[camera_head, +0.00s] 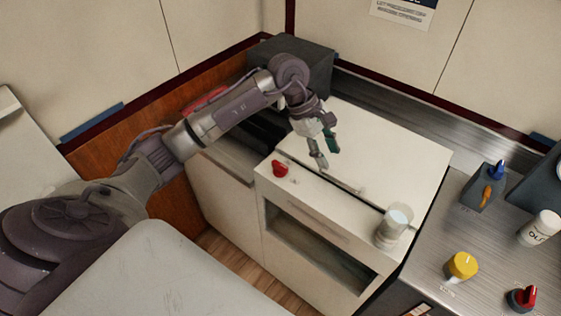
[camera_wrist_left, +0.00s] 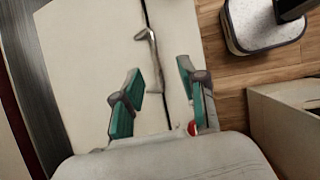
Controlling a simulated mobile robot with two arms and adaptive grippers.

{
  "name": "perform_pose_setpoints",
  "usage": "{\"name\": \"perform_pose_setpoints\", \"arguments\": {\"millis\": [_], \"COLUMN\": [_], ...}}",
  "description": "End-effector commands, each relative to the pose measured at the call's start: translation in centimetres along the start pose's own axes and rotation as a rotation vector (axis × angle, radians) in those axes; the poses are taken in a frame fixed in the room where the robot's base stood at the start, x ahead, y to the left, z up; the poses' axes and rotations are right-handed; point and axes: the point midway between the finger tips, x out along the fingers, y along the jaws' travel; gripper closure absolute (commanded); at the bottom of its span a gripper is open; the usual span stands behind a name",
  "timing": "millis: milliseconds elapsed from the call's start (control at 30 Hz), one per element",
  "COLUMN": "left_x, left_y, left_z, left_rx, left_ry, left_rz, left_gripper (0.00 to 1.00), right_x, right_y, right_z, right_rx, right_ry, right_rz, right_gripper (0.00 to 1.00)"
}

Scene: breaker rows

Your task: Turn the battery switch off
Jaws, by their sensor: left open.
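A red knob (camera_head: 280,168) sits on the white cabinet near its front left corner. A second red knob (camera_head: 522,298) with a dark base is at the lower right of the steel counter. I cannot tell by any label which is the battery switch. My left gripper (camera_head: 326,152) is open and empty above the cabinet top, right of and behind the first red knob. In the left wrist view the open fingers (camera_wrist_left: 160,95) straddle the dark seam, with a bent metal handle (camera_wrist_left: 150,42) beyond them. A bit of red (camera_wrist_left: 192,129) shows low by the right finger, mostly hidden.
A clear cup (camera_head: 395,222) stands at the cabinet's front right corner. A dark box (camera_head: 318,62) is behind my arm.

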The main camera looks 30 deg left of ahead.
Motion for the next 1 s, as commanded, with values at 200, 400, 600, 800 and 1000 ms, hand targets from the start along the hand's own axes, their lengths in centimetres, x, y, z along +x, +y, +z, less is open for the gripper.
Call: {"name": "perform_pose_setpoints", "arguments": {"millis": [200,400,600,800,1000], "left_x": [-6.7,-7.8,-5.0,-1.2,2.0], "left_y": [-0.1,-0.6,-1.1,-1.8,-2.2], "left_z": [-8.6,-10.4,-11.7,-13.6,-15.2], "left_rx": [0.024,0.013,0.013,0.012,0.012], "left_ry": [0.402,0.479,0.475,0.473,0.472], "left_rz": [-0.112,-0.150,-0.154,-0.153,-0.150], "left_gripper": [0.58,0.58,0.58,0.58,0.58], "right_x": [0.0,-0.3,-1.5,-2.9,-3.8], "right_y": [-0.1,-0.1,0.0,0.2,0.4], "right_z": [0.1,0.2,0.1,0.0,0.0], "right_rx": [0.001,0.001,0.000,-0.001,-0.001], "right_ry": [-0.002,-0.003,-0.004,-0.005,-0.005], "right_rz": [-0.001,-0.001,0.000,0.002,0.004], "right_gripper": [0.58,0.58,0.58,0.58,0.58]}}
